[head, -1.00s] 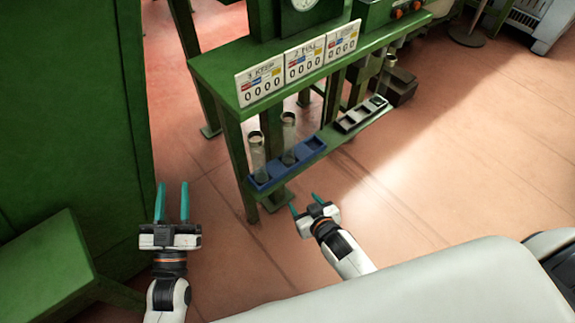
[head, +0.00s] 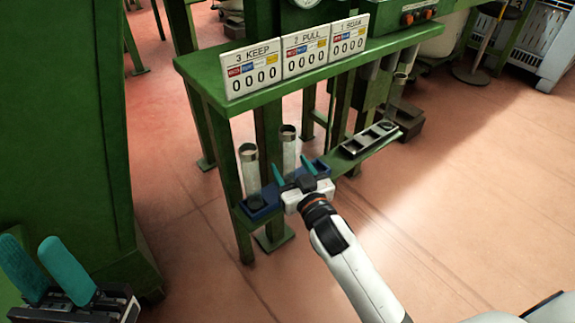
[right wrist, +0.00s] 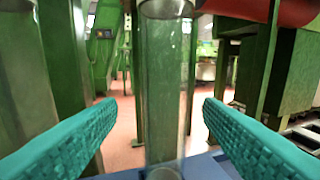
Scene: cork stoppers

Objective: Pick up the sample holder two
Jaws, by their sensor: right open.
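Two clear tubes with metal-rimmed tops stand upright in a blue tray (head: 262,213) on the low green shelf. The left tube (head: 250,172) stands below the "3 KEEP" card. The other tube (head: 288,150) stands roughly below the "2 PULL" card (head: 308,52). My right gripper (head: 293,171) is open in front of that second tube. In the right wrist view a clear tube (right wrist: 165,85) stands upright between and beyond the two teal fingers, with gaps on both sides. My left gripper (head: 30,242) is open and empty at the lower left, away from the tubes.
A dark tray (head: 370,138) lies farther right on the shelf, with another tube (head: 398,90) beyond it. A green cabinet (head: 60,130) fills the left.

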